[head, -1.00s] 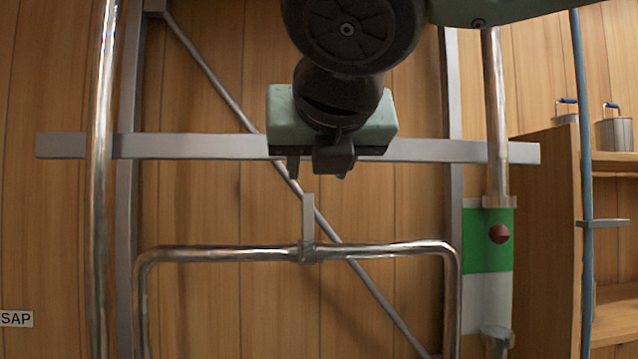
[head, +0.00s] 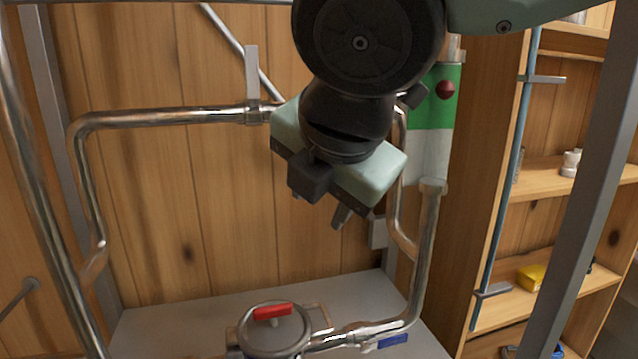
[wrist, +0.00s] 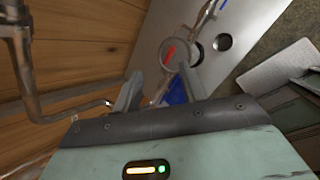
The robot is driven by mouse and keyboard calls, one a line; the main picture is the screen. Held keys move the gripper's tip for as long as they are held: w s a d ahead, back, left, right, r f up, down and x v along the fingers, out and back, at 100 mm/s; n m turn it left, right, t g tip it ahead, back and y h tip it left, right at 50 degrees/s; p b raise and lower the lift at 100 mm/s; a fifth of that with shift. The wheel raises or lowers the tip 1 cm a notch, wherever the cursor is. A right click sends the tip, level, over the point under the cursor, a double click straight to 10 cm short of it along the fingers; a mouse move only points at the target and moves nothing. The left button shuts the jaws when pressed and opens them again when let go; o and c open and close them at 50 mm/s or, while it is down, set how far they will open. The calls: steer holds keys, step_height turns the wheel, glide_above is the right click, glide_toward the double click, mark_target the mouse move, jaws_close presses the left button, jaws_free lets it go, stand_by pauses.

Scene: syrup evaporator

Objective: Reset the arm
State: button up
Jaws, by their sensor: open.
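My gripper (head: 318,207) hangs in front of the pipework in the head view, tilted, above the grey metal top (head: 200,309). In the wrist view its two fingers (wrist: 160,92) stand apart with nothing held between them. A round lidded vessel (head: 274,334) with a red handle (head: 272,312) is below my gripper. The same red handle shows beyond the fingers in the wrist view (wrist: 169,54).
A bent steel pipe (head: 170,117) runs behind my gripper. Wooden shelves (head: 540,188) and a slanted grey post (head: 590,190) stand further right.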

steer(key=s+d+f+m+g+b, duration=0.1)
steer(key=s+d+f+m+g, duration=0.1)
steer(key=s+d+f+m, duration=0.2)
steer(key=s+d+f+m+g, duration=0.3)
steer(key=s+d+f+m, duration=0.2)
steer(key=f+m, duration=0.5)
steer(key=s+d+f+m+g+h+b, duration=0.1)
steer(key=s+d+f+m+g, duration=0.1)
steer(key=s+d+f+m, duration=0.3)
step_height(320, 180, down, 4)
steer(key=shift+f+m+b, duration=0.15)
steer(key=shift+m+b, duration=0.2)
steer(key=shift+m, duration=0.65)
